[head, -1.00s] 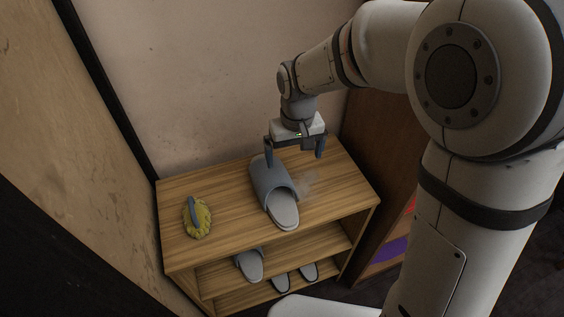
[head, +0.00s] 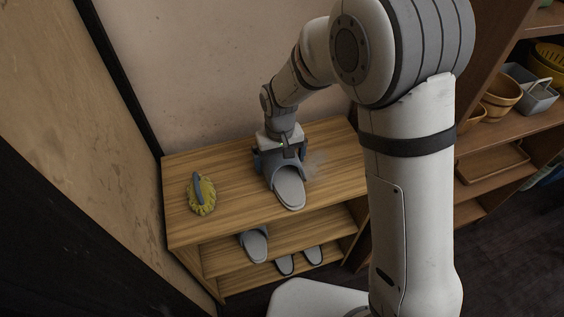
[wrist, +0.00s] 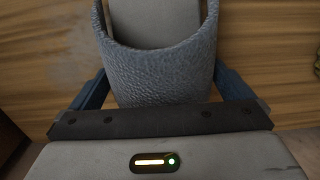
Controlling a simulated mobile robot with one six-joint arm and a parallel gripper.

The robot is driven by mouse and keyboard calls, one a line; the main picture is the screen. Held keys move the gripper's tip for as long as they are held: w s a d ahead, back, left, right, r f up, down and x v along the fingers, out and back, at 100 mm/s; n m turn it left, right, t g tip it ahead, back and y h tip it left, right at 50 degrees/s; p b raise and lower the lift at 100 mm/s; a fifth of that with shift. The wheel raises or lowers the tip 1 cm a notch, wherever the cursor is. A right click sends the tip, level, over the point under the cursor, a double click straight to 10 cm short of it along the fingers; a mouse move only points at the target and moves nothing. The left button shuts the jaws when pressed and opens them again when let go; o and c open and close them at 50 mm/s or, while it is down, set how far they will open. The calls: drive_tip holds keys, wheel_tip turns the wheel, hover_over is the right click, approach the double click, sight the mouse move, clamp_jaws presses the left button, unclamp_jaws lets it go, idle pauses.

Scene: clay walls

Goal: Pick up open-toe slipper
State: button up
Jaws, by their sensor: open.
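The open-toe slipper (head: 288,186) is grey-blue with a paler sole. It lies on the wooden top of the shelf unit, its sole end toward the front edge. My gripper (head: 279,162) is down at the slipper's back part, over its wide strap. In the wrist view the slipper's textured strap (wrist: 160,75) sits between the two blue-grey fingers, one on each side. My gripper (wrist: 160,95) is open. The fingertips are partly hidden by the strap, and I cannot tell whether either finger touches it.
More slippers (head: 254,245) stand on the lower shelves. A wall is close behind. A brown shelf with baskets (head: 502,95) stands at the right.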

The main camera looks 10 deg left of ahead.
drive_tip(key=shift+c, duration=0.2)
drive_tip(key=c, duration=0.7)
drive_tip(key=shift+r, duration=0.15)
